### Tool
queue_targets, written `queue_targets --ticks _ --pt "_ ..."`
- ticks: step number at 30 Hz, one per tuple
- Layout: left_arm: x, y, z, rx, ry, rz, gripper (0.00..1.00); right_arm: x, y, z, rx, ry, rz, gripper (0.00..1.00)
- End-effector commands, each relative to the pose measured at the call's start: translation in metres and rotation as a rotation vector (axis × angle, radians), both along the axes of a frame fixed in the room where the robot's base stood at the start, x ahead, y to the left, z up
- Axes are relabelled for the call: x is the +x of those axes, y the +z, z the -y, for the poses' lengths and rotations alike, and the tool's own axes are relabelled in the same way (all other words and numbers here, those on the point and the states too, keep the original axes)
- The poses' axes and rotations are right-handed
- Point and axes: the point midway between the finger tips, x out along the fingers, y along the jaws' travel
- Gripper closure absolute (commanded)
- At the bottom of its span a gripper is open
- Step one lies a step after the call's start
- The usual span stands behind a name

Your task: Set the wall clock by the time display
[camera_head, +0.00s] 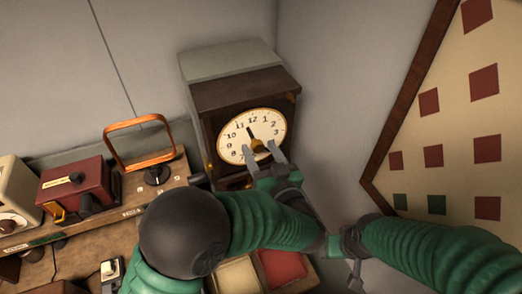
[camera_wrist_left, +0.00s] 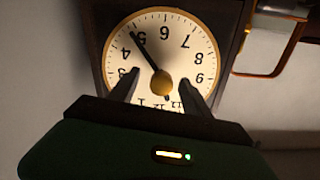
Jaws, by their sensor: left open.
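The wall clock (camera_head: 233,125) is a dark wooden case with a round cream dial in a brass rim. Its dial also shows, upside down, in the left wrist view (camera_wrist_left: 185,62). There a long black hand reaches toward the 5, and a short dark end points near the 12. A round brass knob (camera_wrist_left: 162,84) sits at the dial's centre. My left gripper (camera_head: 262,151) is open in front of the dial's lower part, its fingers on either side of the knob and apart from it. My right gripper (camera_head: 353,266) shows only in part. I cannot make out a time display.
A wooden console (camera_head: 108,219) at left carries a red box (camera_head: 75,190), a black rotary knob (camera_head: 156,175) and a copper-coloured loop (camera_head: 140,143). A cream board with red and green squares (camera_head: 432,154) hangs at right. Bare wall lies between it and the clock.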

Motion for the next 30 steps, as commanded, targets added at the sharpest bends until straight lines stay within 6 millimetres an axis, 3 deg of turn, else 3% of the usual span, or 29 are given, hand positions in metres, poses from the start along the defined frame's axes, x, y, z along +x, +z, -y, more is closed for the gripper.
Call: queue_targets --ticks 11,30 --pt "-0.004 0.000 0.002 -0.001 -0.001 0.000 0.44 0.000 0.000 0.000 0.000 0.000 0.000 0.44" --pt "-0.060 0.000 0.026 -0.001 -0.002 0.000 0.44 0.000 -0.001 0.000 0.000 0.000 0.000 0.44"
